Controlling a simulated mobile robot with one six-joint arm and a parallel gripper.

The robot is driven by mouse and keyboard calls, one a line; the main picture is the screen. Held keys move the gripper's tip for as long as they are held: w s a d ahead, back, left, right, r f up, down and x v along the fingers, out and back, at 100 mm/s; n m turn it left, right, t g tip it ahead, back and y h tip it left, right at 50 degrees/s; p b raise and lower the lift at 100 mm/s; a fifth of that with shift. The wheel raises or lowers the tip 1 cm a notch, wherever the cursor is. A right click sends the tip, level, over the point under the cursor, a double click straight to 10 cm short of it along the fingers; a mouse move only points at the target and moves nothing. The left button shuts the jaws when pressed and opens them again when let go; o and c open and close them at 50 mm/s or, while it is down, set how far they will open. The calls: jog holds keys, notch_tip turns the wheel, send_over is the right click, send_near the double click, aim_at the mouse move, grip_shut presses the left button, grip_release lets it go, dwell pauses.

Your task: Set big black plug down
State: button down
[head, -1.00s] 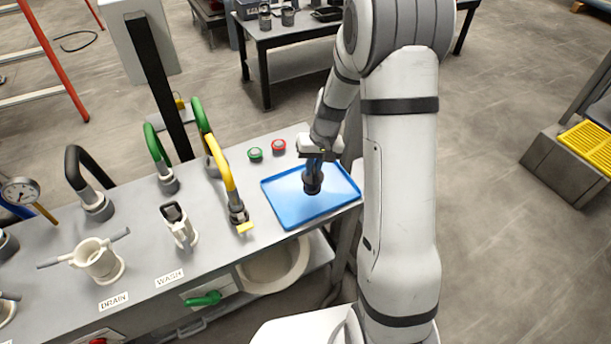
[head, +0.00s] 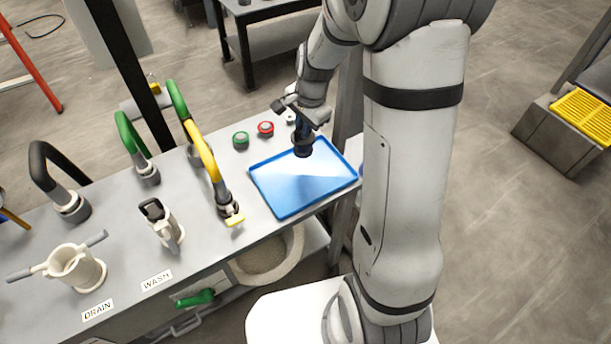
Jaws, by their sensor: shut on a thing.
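My gripper (head: 302,132) points down over the back part of the blue tray (head: 283,204) and is shut on the big black plug (head: 303,148). The plug is dark and round, and hangs upright below the fingers at the tray's back edge. I cannot tell whether its bottom touches the tray. The fingers are small and partly hidden by the wrist. The rest of the tray is bare.
A green button (head: 240,139) and a red button (head: 265,128) sit just left of the tray. My arm blocks the view right of the tray.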

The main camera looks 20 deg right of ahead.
aim_at(303, 153)
jog(key=shift+s+a+r+m, duration=0.1)
jog(key=shift+r+m, duration=0.05)
jog(key=shift+m, duration=0.45)
jog(key=shift+s+r+m, duration=0.1)
jog(key=shift+m, duration=0.5)
jog(key=shift+f, duration=0.35)
notch_tip(303, 153, down, 9)
jog(key=shift+f+b, duration=0.1)
jog(key=shift+b, duration=0.3)
jog(key=shift+f, duration=0.2)
jog(key=c, duration=1.5)
grip_release()
